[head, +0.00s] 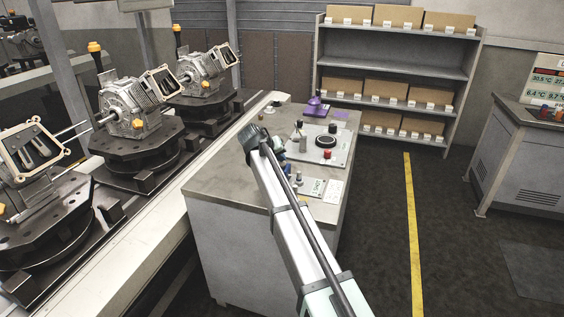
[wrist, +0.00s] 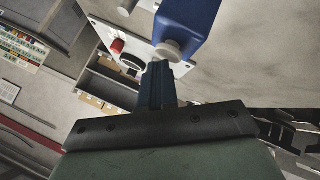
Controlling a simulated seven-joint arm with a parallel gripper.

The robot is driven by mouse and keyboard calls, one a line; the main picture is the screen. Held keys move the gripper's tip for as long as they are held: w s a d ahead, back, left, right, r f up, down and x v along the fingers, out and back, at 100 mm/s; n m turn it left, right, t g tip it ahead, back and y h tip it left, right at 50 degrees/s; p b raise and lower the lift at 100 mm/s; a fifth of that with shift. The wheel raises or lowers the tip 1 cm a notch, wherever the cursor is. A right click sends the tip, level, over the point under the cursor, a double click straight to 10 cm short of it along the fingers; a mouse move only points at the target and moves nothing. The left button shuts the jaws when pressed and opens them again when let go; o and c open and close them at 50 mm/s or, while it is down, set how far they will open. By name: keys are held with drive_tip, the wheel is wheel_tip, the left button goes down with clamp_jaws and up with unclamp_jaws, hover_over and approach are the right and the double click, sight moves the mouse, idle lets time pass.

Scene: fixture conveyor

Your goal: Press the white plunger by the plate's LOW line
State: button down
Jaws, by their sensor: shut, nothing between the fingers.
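My gripper (wrist: 157,70) is shut and empty in the wrist view, its dark blue fingers together. A pale round knob (wrist: 168,50), which looks like a white plunger, shows right at the fingertips, against a blue block (wrist: 188,20). I cannot tell whether the fingers touch it. In the head view a light plate (head: 341,145) lies on the bench, and a smaller plate (head: 326,189) with small print lies nearer. The LOW line cannot be read with certainty. My arm's end hides the fingers and part of the bench there.
A red knob (head: 328,153) and a black round dial (head: 325,141) stand on the larger plate. A purple item (head: 316,106) sits at the bench's far end. Motors on dark fixtures (head: 133,107) line the conveyor at left. A shelf of boxes (head: 400,66) stands behind.

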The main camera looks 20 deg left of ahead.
drive_tip(key=shift+r, duration=1)
drive_tip(key=shift+r, duration=2.5)
drive_tip(key=shift+r, duration=0.1)
idle(0.8)
wheel_tip(320, 180, up, 4)
drive_tip(key=shift+f, duration=0.2)
drive_tip(key=shift+f, duration=0.1)
drive_tip(key=shift+f, duration=4.3)
